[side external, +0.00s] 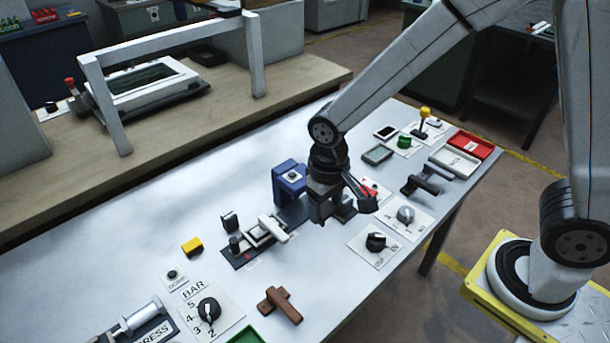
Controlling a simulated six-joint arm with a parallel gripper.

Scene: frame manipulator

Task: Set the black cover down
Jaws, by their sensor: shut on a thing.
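My gripper (322,214) points down over the right end of a dark fixture rail (243,258) on the white table. It is shut on a dark thing, which I take to be the black cover. The cover is mostly hidden by the fingers, and its outline blends with them. I cannot tell whether it touches the surface below. A dark piece (344,210) shows just right of the fingers; I cannot tell whether it is part of the cover or of the fixture. A white clamp bar (273,228) lies across the rail, left of the gripper.
A blue block (289,180) stands close behind the gripper. Knob plates (372,245) lie to the right, near the front edge. A small black block (230,221), a yellow block (192,246) and a brown cross-shaped piece (281,304) are on the left. The table's back left is clear.

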